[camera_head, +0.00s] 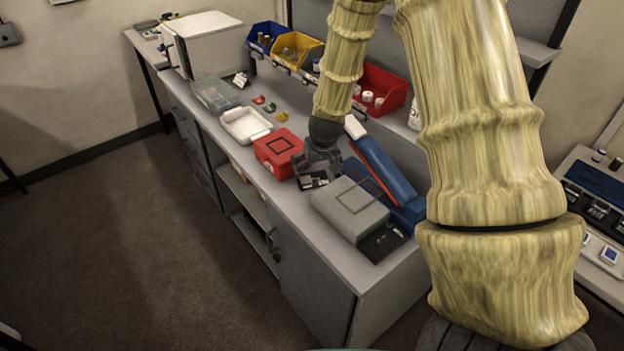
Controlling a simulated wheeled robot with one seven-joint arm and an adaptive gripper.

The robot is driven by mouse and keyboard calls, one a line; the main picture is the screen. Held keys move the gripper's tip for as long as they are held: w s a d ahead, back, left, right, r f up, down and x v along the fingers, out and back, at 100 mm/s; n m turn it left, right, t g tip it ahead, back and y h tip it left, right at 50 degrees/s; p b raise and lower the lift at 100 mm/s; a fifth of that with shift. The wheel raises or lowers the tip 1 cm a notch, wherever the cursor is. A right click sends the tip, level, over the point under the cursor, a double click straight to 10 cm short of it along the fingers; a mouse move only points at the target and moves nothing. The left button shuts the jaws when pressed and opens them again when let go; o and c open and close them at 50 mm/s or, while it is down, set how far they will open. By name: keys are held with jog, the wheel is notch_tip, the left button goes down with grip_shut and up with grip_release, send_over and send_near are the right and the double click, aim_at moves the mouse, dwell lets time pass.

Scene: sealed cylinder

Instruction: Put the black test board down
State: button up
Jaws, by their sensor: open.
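My gripper (317,172) is at the end of the arm, low over the grey bench top, between the red box and the grey box. Its jaws are open. A small black board with a pale patch (314,182) lies right beneath the fingers, seemingly on the bench; it looks like the black test board. The fingers partly hide it, and I cannot tell whether they touch it. Another flat dark panel (382,242) lies against the front of the grey box, with small details too small to read.
The red box (277,147) is close on the left, the grey box (349,208) close on the right. A blue case (384,167) stands behind. A white tray (246,125), small coloured pieces, and blue, yellow and red bins (383,82) are farther back. The bench (285,197) has a narrow free front strip.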

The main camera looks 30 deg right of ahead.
aim_at(313, 178)
jog(key=shift+a+p+x, duration=0.2)
jog(key=shift+p+x, duration=0.75)
jog(key=shift+x, duration=1.95)
jog(key=shift+s, duration=0.15)
jog(key=c, duration=0.8)
jog(key=shift+r+b, duration=1.15)
jog(key=shift+r, duration=3.8)
